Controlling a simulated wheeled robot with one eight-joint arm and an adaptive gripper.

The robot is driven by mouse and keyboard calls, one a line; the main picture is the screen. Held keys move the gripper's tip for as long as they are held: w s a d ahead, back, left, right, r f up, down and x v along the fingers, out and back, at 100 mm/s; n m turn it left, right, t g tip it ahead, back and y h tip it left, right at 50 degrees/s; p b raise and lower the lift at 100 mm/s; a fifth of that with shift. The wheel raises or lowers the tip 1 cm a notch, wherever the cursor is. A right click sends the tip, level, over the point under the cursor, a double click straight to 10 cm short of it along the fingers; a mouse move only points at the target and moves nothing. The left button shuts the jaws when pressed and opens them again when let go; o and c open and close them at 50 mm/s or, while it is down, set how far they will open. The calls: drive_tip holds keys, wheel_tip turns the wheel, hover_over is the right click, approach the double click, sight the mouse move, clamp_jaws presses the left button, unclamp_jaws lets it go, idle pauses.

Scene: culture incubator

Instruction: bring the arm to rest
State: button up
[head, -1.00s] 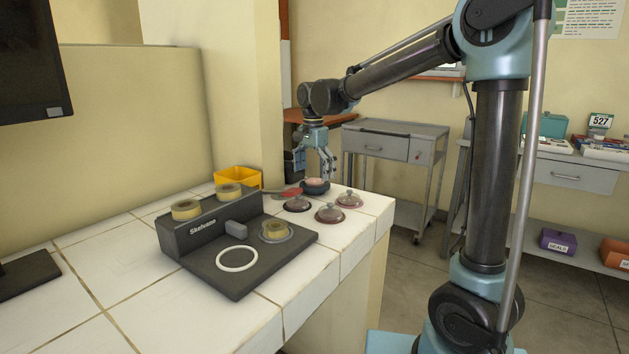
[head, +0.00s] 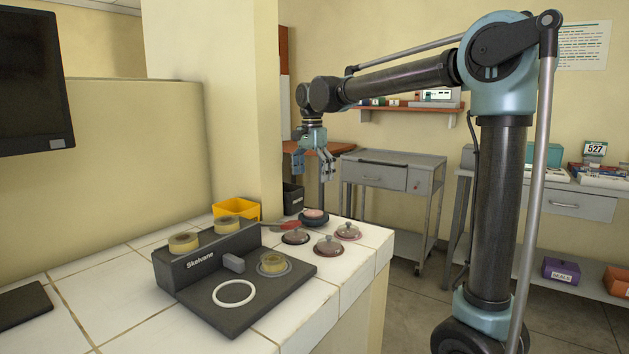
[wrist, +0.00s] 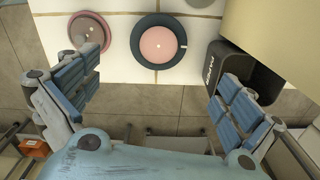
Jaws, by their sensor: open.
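My gripper (head: 312,165) is open and empty, raised above the far end of the white tiled counter (head: 110,262). In the wrist view its two fingers (wrist: 150,95) are spread wide with nothing between them. Below it a dark round dish (head: 314,218) with a pink disc stands on the counter; the dish also shows in the wrist view (wrist: 140,58). My gripper is clear of it, with a visible gap.
A dark Skelvane device (head: 205,262) with tape-like rings stands on the counter. A wall pillar (head: 225,110) rises at left. A grey cart (head: 390,172) stands behind.

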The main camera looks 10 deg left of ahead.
drive_tip(key=s+d+f+n+t, duration=0.1)
drive_tip(key=s+d+f+n, duration=0.15)
drive_tip(key=d, duration=1.05)
drive_tip(key=s+d+f+n, duration=0.1)
drive_tip(key=s+d+f, duration=0.3)
drive_tip(key=d, duration=0.9)
drive_tip(key=s+d+f+n+t, duration=0.1)
drive_tip(key=s+d+f+n, duration=0.2)
drive_tip(key=s+d+f, duration=1.2)
wheel_tip(320, 180, down, 4)
drive_tip(key=shift+s+r, duration=0.1)
drive_tip(key=shift+s, duration=0.55)
